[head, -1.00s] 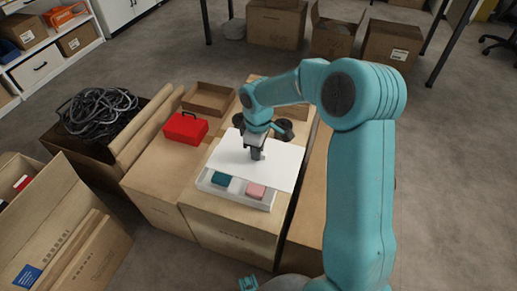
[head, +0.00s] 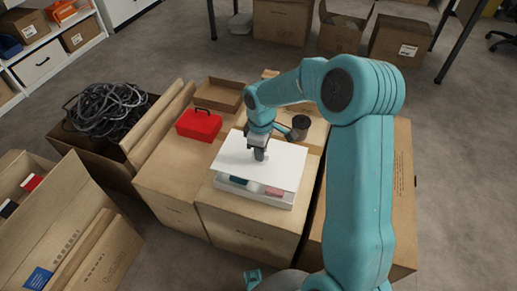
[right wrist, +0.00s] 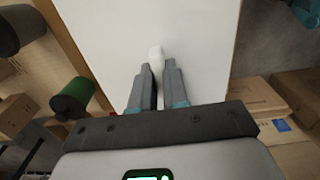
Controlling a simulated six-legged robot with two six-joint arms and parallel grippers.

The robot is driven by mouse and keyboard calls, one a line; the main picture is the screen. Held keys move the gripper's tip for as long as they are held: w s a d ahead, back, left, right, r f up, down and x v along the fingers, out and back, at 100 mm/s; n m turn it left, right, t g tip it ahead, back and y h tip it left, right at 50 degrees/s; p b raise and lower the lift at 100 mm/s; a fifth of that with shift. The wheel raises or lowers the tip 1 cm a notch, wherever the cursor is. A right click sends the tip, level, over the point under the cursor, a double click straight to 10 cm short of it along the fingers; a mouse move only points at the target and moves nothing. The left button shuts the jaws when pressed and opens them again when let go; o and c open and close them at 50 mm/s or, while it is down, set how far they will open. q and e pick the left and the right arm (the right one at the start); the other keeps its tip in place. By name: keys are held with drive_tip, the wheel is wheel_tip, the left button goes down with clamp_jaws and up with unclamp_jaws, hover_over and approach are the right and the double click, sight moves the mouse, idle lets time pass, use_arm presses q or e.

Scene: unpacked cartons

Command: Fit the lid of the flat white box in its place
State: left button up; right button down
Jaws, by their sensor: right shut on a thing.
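The white lid (head: 285,160) is a flat panel with a small white knob (right wrist: 156,52). My right gripper (head: 260,154) is shut on that knob, with its fingertips (right wrist: 157,66) on either side of it. The flat white box (head: 254,196) lies under the lid on a carton. The lid covers the back and most of the box. A narrow strip is open along the front, where a teal item (head: 238,181) and a pink item (head: 273,191) show partly. The lid looks slightly above the front wall; contact at the back is hidden. My left gripper is not identifiable.
A red case (head: 199,125) stands left of the box, with an open tray (head: 219,95) behind it. A dark cylinder (head: 299,128) stands behind the lid. A carton of black cables (head: 108,108) is farther left. Open cartons (head: 75,225) stand at the front left.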

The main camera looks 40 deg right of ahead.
sight(261, 163)
wheel_tip(261, 163, down, 4)
drive_tip(key=b, duration=0.3)
drive_tip(key=shift+s+f, duration=0.1)
drive_tip(key=shift+f, duration=0.05)
drive_tip(key=shift+r, duration=0.3)
drive_tip(key=shift+p, duration=0.3)
drive_tip(key=shift+f, duration=0.2)
drive_tip(key=shift+f+b, duration=0.9)
drive_tip(key=shift+f, duration=0.25)
drive_tip(key=c, duration=1.1)
unclamp_jaws()
drive_tip(key=shift+r, duration=0.1)
drive_tip(key=shift+o, duration=0.2)
wheel_tip(261, 163, up, 16)
drive_tip(key=p, duration=0.5)
drive_tip(key=shift+r+p, duration=0.2)
drive_tip(key=shift+p, duration=0.2)
